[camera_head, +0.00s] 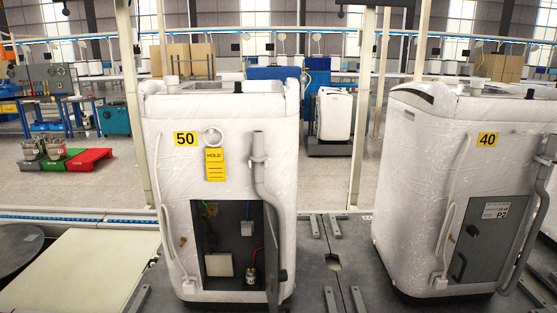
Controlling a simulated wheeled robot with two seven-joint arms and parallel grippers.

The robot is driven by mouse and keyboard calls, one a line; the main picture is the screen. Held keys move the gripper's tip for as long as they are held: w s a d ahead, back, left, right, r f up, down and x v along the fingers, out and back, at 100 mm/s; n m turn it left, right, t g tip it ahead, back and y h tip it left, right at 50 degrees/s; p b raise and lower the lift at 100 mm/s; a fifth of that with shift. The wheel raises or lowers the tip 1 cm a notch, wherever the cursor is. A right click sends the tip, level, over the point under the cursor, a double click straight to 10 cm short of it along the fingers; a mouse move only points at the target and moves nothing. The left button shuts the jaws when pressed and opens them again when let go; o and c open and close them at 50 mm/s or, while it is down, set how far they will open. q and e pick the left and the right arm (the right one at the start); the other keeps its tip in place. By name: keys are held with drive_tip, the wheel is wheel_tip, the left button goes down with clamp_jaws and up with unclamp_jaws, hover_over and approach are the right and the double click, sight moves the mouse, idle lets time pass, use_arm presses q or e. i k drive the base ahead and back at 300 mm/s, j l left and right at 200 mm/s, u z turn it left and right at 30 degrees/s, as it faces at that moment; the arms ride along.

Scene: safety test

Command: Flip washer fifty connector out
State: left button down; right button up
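Washer fifty (222,115) is wrapped in clear film and stands left of centre, with a yellow "50" label (186,139) and a yellow "HOLD" tag (215,165). Its lower back opening (225,220) is uncovered and dark inside. In it are a small pale block (247,229), likely the connector, a white box (219,265), and a small cylindrical part (249,275) with a red wire (251,247) above it. Green and yellow wires show at the upper left. Whether the connector is plugged in is too small to tell. Neither gripper is in view.
A grey hose (262,190) runs down washer fifty's right side, beside the opening. Washer forty (415,165) stands at right with a closed grey panel (487,240). Between the washers is dark floor plating (330,260) with metal rails. A pale belt (75,270) lies at left.

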sight(246, 229)
drive_tip(key=i+l+u, duration=0.5)
drive_tip(key=l, duration=0.2)
drive_tip(key=l+u, duration=0.25)
drive_tip(key=i+l+u, duration=0.25)
drive_tip(key=l, duration=0.3)
drive_tip(key=k, duration=0.1)
